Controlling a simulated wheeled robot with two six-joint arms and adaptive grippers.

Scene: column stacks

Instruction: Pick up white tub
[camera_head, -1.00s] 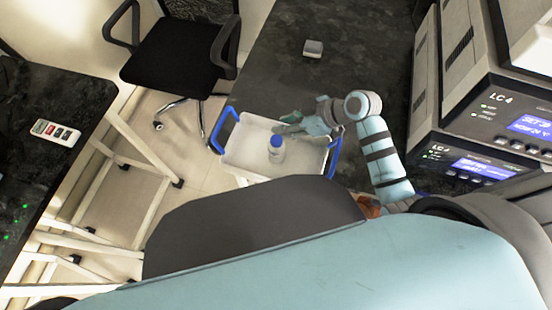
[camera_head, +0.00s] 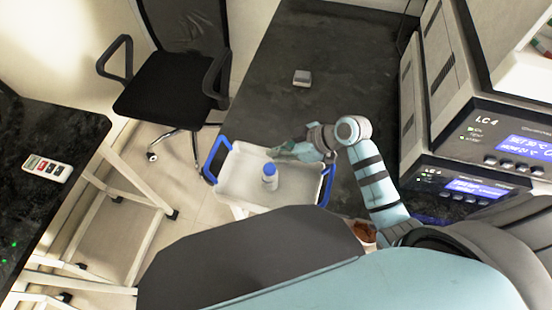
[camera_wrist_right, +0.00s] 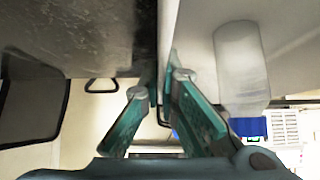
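The white tub (camera_head: 238,187) is a shallow open tray with blue handles at its two ends, in the middle of the head view. A small translucent white bottle (camera_head: 269,182) with a blue cap stands inside it. The bottle also shows in the right wrist view (camera_wrist_right: 240,70). My right gripper (camera_head: 286,152) is at the tub's far edge, near its right end. In the right wrist view its two teal fingers (camera_wrist_right: 160,85) are apart, near the tub's pale rim. I cannot tell whether the rim lies between them. My left gripper is out of view.
A dark counter (camera_head: 290,40) with a small grey device (camera_head: 301,77) lies behind the tub. Stacked LC4 instruments (camera_head: 475,130) stand at the right. A black office chair (camera_head: 165,100) stands at the left. A remote-like object (camera_head: 47,169) lies on the left dark table.

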